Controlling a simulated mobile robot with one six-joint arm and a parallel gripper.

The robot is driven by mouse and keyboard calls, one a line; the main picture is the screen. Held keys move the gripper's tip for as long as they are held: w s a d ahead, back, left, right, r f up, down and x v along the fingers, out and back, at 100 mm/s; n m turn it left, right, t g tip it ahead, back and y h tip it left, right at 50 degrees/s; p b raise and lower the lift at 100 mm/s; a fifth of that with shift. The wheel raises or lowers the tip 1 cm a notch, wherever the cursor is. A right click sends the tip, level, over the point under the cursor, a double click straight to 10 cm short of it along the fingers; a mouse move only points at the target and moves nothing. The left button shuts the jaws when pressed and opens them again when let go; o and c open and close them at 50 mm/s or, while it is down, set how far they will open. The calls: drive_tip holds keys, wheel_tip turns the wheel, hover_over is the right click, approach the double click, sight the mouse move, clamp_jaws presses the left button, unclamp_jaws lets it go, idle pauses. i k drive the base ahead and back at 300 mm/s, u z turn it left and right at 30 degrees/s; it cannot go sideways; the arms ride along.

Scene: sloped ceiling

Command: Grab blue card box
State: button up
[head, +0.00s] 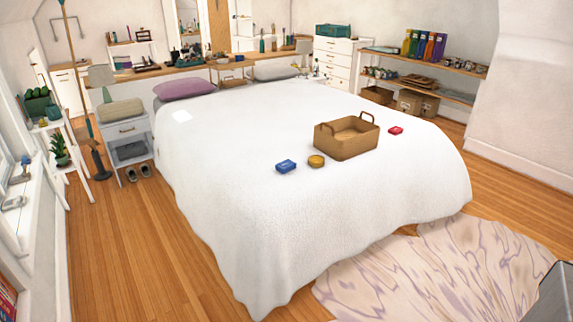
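The blue card box (286,166) lies flat on the white bed cover, left of a brown basket. A round yellow-brown tin (316,161) sits just to its right, apart from it by a small gap. The blue box is fully visible with nothing on top of it. My gripper is not seen in the head view.
A brown basket (347,148) with raised handles stands on the bed (250,215). A small red box (396,130) lies right of it. A patterned rug (450,265) covers the floor at the front right. Wooden floor (125,250) is clear along the bed's left side.

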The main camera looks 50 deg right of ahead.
sight(285, 167)
drive_tip(key=z, duration=0.65)
drive_tip(key=i, duration=1.35)
drive_tip(key=z, duration=0.4)
